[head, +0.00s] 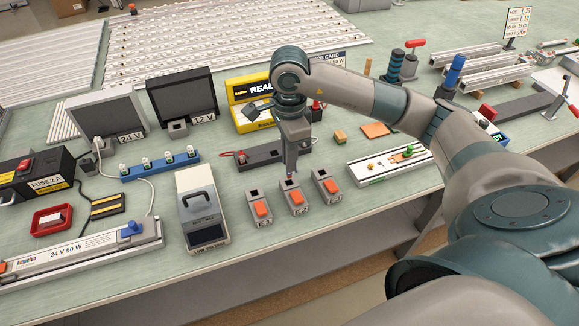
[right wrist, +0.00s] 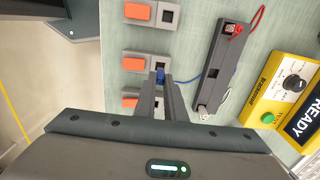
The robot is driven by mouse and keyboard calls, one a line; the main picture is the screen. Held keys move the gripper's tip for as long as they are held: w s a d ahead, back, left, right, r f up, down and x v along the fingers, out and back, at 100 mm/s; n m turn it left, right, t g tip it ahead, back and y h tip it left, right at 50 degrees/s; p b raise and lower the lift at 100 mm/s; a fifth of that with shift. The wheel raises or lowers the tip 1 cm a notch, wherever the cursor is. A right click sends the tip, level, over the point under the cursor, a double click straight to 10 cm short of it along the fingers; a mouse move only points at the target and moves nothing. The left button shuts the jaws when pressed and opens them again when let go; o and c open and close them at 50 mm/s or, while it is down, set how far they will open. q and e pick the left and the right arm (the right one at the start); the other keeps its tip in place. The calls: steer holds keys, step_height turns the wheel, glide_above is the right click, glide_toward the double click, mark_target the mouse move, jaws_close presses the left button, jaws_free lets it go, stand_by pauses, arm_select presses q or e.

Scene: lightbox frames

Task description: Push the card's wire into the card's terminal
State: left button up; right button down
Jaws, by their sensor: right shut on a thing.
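Three grey terminals with orange levers stand in a row: left (head: 261,209), middle (head: 294,198) and right (head: 326,186). My right gripper (head: 290,173) points down over the back of the middle terminal. In the right wrist view, its fingers (right wrist: 159,80) are shut on the blue end of a wire (right wrist: 189,79), right at the dark opening of the middle terminal (right wrist: 138,61). I cannot tell whether the tip is inside. The wire runs to a dark grey module (head: 264,154), also seen in the right wrist view (right wrist: 221,65). My left gripper is out of view.
A small sign card (head: 517,21) stands at the back right, too small to read surely. A white low-voltage box (head: 202,208) stands left of the terminals. A white board (head: 390,164) with small parts lies to their right. The bench's front edge is close.

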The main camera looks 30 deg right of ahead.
mark_target(290, 176)
steer(key=shift+f+p, duration=0.9)
steer(key=shift+f, duration=1.1)
steer(key=shift+f, duration=0.15)
steer(key=c, duration=1.8)
jaws_free()
